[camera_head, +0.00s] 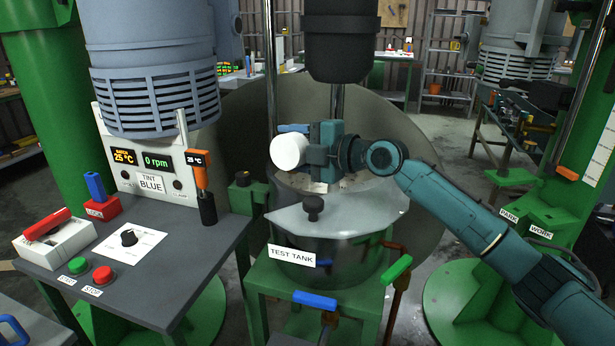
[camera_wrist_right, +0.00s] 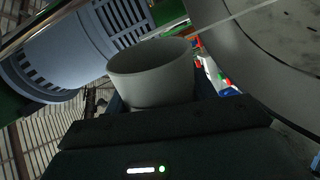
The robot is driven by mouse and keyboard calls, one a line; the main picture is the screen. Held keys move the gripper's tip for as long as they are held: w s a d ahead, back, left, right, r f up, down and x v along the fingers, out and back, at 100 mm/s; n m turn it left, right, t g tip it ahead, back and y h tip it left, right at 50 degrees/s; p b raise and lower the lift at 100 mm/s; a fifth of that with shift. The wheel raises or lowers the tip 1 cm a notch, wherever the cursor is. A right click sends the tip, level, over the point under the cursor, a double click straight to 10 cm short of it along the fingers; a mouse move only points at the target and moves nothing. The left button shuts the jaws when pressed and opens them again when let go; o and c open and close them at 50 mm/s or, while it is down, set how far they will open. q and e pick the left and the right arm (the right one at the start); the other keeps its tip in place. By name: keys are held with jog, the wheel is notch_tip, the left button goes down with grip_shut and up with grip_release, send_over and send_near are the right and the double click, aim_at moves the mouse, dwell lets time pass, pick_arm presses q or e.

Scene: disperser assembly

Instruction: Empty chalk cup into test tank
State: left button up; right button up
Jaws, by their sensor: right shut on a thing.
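The chalk cup (camera_head: 289,151), a white cylinder, lies tipped on its side above the back of the test tank (camera_head: 345,262). My right gripper (camera_head: 313,155) is shut on it, with the arm reaching in from the right. In the right wrist view the cup (camera_wrist_right: 152,82) sits between the dark fingers with its rim showing; its inside looks grey, and I cannot tell whether chalk remains. The tank carries a "TEST TANK" label and a pale half lid (camera_head: 345,218) with a black knob. Behind the lid is the tank's open part, with pale patches. My left gripper is not in view.
A dark mixer head (camera_head: 340,40) with a shaft hangs behind the gripper. A control table (camera_head: 165,270) with buttons, dial and displays stands at left. A large motor (camera_head: 150,70) hangs above it. Blue (camera_head: 315,299) and green (camera_head: 397,268) handles stick out below the tank.

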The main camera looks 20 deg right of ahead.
jog(key=shift+w+d+r+m+b, duration=0.1)
jog(key=shift+d+r+m+b, duration=0.15)
jog(key=shift+m, duration=0.35)
dwell(1.0)
jog(key=shift+a, duration=0.1)
